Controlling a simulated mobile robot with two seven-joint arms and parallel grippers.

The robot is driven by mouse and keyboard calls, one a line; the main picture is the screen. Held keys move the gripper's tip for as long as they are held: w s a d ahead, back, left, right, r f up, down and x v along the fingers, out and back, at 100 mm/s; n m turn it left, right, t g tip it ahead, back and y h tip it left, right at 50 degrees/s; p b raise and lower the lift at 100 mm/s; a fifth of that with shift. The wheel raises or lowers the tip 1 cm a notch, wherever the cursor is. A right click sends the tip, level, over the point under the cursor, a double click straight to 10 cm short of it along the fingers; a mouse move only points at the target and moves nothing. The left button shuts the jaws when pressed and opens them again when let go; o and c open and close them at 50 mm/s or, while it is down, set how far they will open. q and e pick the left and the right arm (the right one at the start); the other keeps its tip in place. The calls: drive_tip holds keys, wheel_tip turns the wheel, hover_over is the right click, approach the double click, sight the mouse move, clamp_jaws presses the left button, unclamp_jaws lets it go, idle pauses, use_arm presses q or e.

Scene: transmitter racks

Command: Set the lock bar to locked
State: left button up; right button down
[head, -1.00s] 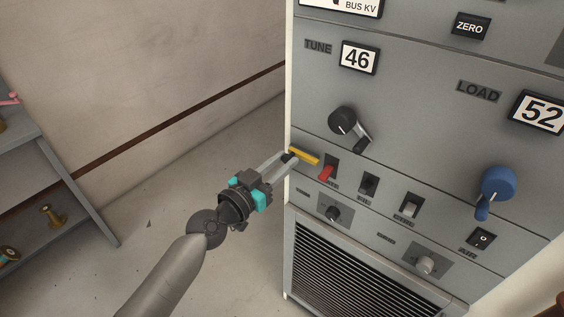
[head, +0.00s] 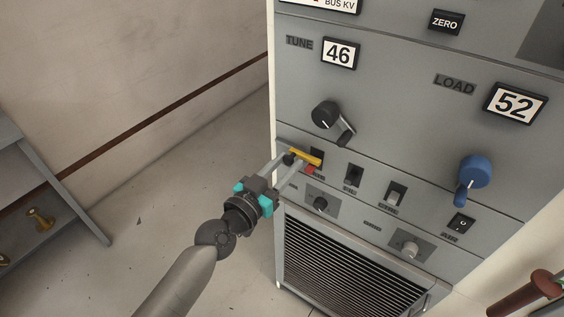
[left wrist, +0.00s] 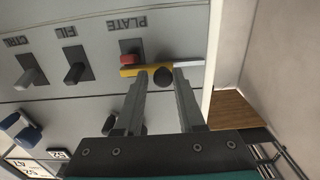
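The lock bar (head: 307,156) is a yellow bar on the rack front, left of the switch row. Its right end lies across the red PLATE switch (head: 310,170), whose tip shows just below it. In the left wrist view, the bar (left wrist: 130,71) sits beside the red switch (left wrist: 130,58), with a pale strip on its other side. A black knob (left wrist: 163,76) is on the bar. My left gripper (head: 286,163) is open, its fingertips (left wrist: 161,76) on either side of the knob. The right finger looks close to the knob; contact is unclear. My right gripper is not in view.
More toggle switches (head: 354,174) stand right of the bar. A black TUNE crank (head: 327,117) is just above, and a blue LOAD crank (head: 474,172) further right. A vent grille (head: 345,265) is below.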

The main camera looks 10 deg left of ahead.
use_arm(q)
drive_tip(key=o, duration=0.3)
drive_tip(key=shift+d, duration=0.1)
drive_tip(key=shift+o, duration=0.2)
drive_tip(key=shift+s, duration=0.1)
drive_tip(key=v, duration=1.5)
drive_tip(key=shift+b, duration=0.45)
